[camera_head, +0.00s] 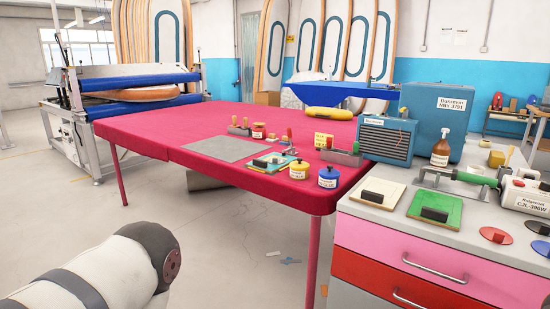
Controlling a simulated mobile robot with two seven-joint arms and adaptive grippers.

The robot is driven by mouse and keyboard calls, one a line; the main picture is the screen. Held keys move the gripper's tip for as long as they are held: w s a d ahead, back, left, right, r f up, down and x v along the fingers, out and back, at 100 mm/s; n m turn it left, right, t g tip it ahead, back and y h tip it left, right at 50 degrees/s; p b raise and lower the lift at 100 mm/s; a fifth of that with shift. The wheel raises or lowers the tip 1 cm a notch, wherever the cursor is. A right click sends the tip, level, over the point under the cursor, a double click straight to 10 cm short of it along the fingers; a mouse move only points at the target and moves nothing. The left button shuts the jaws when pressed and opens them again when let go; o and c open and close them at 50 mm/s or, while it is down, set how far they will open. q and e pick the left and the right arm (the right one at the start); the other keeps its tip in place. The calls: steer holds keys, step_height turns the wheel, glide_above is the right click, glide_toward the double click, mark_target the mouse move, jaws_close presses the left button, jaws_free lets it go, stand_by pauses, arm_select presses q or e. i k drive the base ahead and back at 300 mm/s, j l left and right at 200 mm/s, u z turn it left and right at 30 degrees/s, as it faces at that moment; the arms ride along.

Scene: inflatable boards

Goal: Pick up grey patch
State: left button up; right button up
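The grey patch (226,148) is a flat, thin grey sheet. It lies on the red-covered table (180,127), left of the small tools and jars near the table's front edge. Nothing covers the patch. A white and black link of my own arm shows at the bottom left, in front of the table and apart from the patch. Neither of my grippers is in view.
A small board with a black-handled block (269,162), a yellow-lidded jar (299,169) and a blue-lidded jar (328,177) stand right of the patch. A grey cabinet with pink and red drawers (430,262) adjoins the table's right side. The table's left part is clear.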

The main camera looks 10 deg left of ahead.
mark_target(276, 160)
steer(key=i+j+z, duration=0.1)
steer(key=j, duration=0.25)
steer(key=i+j+z, duration=0.1)
steer(key=j, duration=0.3)
steer(key=i+j+z, duration=0.1)
steer(key=i+j, duration=0.15)
steer(key=j, duration=0.15)
steer(key=i+j+z, duration=0.1)
steer(key=j, duration=0.3)
